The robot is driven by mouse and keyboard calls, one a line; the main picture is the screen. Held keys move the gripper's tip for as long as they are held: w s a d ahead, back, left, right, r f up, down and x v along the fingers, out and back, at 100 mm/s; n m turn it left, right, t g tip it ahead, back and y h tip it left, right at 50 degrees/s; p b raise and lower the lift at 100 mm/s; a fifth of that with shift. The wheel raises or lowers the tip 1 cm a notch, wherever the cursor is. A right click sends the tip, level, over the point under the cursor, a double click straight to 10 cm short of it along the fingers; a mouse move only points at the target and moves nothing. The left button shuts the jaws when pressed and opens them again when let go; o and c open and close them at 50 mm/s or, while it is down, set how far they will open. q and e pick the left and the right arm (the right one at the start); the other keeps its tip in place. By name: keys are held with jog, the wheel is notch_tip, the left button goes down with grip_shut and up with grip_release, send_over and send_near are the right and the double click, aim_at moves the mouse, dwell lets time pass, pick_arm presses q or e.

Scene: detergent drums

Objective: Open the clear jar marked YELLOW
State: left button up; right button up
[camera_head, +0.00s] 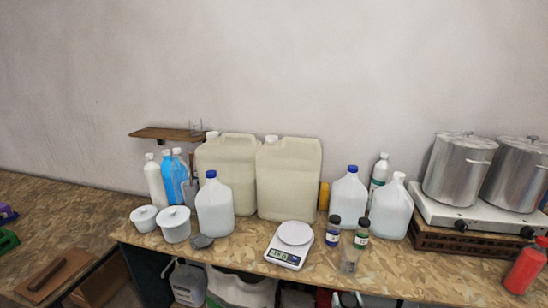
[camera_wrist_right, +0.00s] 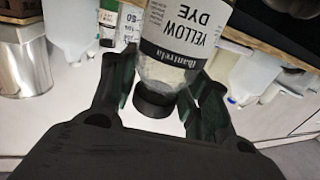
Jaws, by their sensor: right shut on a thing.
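The clear jar marked YELLOW DYE (camera_wrist_right: 172,45) fills the top middle of the right wrist view, upside down in that picture. Its black lid (camera_wrist_right: 153,103) points down toward my palm. My right gripper (camera_wrist_right: 165,88) has a dark finger on either side of the lid and is shut on it. In the head view a dark-lidded jar (camera_head: 333,236) with a pale label stands on the bench and seems to be this one. I make out neither gripper in the head view. The lid is on the jar in the wrist view.
A scale (camera_head: 284,258) is to the left. White jugs (camera_head: 349,193) stand behind. Steel pots (camera_head: 458,170) sit on a hotplate at right. Bare bench (camera_head: 440,275) lies front right.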

jog(key=shift+a+r, duration=0.1)
dwell(0.3)
jog(key=a+r+n+g+y, duration=0.2)
jog(key=a+r+n+y, duration=0.2)
jog(key=a, duration=0.4)
jog(key=w+a+r+n+g+y, duration=0.1)
jog(key=a+r+n+g+y, duration=0.1)
jog(key=a+r+n+y, duration=0.2)
jog(key=shift+w+a+r+y, duration=0.2)
jog(key=shift+a+r+y, duration=1)
jog(key=shift+a+y, duration=0.7)
grip_shut()
